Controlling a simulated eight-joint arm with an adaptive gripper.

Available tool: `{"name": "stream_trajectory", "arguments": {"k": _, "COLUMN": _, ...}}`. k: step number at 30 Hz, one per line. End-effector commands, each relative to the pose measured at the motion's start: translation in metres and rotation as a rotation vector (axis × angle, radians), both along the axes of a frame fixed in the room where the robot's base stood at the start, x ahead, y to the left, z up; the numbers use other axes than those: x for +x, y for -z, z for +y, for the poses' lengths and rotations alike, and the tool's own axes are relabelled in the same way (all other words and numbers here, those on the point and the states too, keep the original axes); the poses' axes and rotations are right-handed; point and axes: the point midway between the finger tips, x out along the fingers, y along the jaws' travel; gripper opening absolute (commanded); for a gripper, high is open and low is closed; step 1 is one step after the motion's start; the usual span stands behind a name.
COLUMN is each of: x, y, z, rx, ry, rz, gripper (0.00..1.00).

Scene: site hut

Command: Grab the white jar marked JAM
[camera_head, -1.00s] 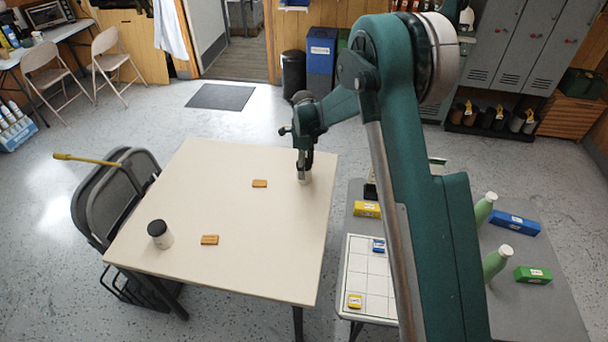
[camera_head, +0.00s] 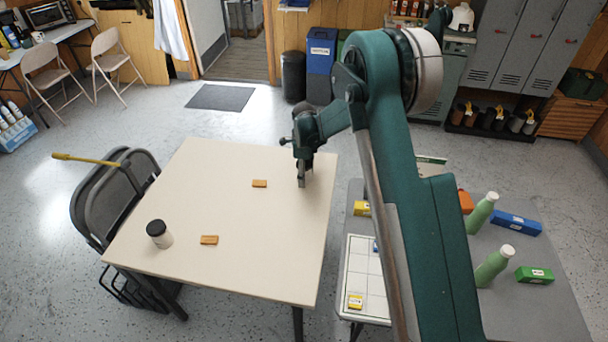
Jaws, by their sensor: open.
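My gripper (camera_head: 302,182) is open, pointing down close to the table's right back part, well apart from that jar. A pale shape showed under the gripper a second ago; now I cannot tell whether a thing is between or behind the fingers.
A grey side table (camera_head: 520,310) at right holds green bottles (camera_head: 492,267), coloured boxes and a white grid board (camera_head: 368,285). A folded chair (camera_head: 95,200) stands left.

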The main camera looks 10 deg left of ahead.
Motion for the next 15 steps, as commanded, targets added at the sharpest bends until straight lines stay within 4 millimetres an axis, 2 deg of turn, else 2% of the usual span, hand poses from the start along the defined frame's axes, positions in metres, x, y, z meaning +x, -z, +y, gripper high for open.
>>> {"name": "stream_trajectory", "arguments": {"k": 11, "x": 0.0000, "y": -0.0003, "z": 0.0000, "rx": 0.000, "ry": 0.000, "rz": 0.000, "gripper": 0.54}}
{"name": "stream_trajectory", "arguments": {"k": 15, "x": 0.0000, "y": -0.0003, "z": 0.0000, "rx": 0.000, "ry": 0.000, "rz": 0.000, "gripper": 0.36}}
